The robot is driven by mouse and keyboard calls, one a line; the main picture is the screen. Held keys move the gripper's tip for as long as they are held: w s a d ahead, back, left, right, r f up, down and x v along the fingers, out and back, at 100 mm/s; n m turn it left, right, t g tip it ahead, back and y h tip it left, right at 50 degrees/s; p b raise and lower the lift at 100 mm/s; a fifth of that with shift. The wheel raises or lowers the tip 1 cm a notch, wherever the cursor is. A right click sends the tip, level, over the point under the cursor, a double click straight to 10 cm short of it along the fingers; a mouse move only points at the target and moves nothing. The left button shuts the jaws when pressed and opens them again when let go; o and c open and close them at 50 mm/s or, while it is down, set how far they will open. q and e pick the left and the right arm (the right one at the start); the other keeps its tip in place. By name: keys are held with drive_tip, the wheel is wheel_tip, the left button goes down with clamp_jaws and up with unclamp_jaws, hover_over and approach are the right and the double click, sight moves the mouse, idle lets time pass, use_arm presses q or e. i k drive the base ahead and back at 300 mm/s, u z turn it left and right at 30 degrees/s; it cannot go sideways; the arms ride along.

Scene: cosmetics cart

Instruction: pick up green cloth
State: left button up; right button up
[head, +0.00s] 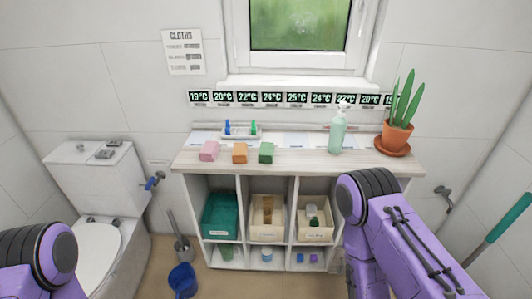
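A green cloth (266,153), a small folded block, lies on the wooden top of the white shelf unit. It is the rightmost of a row of three, beside an orange cloth (240,153) and a pink cloth (209,151). Nothing touches or covers the green cloth. Only purple and black links of my two arms show, at the lower left and lower right. Neither gripper is in view.
A green pump bottle (338,131) and a potted plant (396,128) stand to the right on the shelf top. A small tray (241,130) sits behind the cloths. A toilet (95,205) stands at left.

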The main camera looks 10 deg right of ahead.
sight(266, 153)
drive_tip(key=z, duration=0.65)
drive_tip(key=i, duration=0.65)
drive_tip(key=z, duration=0.15)
